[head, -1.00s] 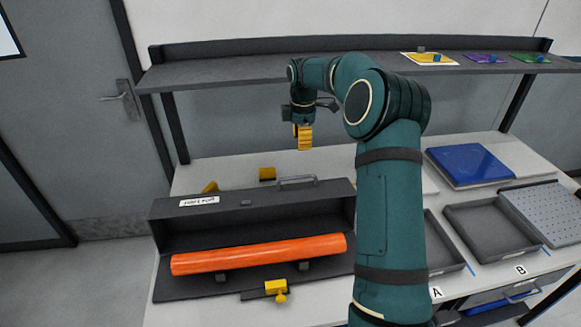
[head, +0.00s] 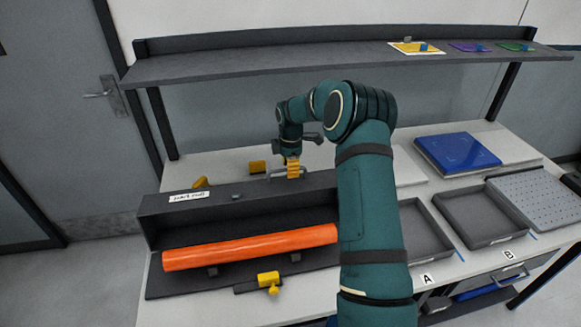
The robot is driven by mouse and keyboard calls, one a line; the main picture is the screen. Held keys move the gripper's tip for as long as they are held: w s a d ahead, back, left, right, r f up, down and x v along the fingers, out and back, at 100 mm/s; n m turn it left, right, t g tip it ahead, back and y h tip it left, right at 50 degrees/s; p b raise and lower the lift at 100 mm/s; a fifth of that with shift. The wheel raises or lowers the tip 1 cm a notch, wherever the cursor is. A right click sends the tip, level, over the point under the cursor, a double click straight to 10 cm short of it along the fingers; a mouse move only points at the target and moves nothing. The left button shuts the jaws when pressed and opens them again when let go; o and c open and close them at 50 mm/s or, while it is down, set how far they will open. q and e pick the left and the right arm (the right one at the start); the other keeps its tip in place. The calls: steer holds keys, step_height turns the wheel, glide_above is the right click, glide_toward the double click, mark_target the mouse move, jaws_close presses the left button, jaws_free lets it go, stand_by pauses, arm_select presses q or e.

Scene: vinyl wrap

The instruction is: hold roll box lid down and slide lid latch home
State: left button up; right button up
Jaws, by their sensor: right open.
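The dark grey roll box (head: 160,284) stands on the table at the left with its lid (head: 255,197) raised open at the back. An orange roll (head: 250,247) lies inside on small supports. A metal handle (head: 270,178) is on the lid's top edge. The yellow lid latch (head: 268,279) sits at the box's front edge. My right gripper (head: 293,172) is open, with yellow fingers pointing down at the right part of the handle. Whether it touches the handle I cannot tell. My left gripper is not in view.
Trays A (head: 428,251) and B (head: 508,236) lie to the right, with a blue pad (head: 457,153) behind them. A shelf (head: 270,68) spans the back above the arm. Yellow blocks (head: 257,167) show behind the lid. My right arm hides the box's right end.

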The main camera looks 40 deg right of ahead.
jaws_close()
steer(key=shift+s+f, duration=0.1)
stand_by(0.4)
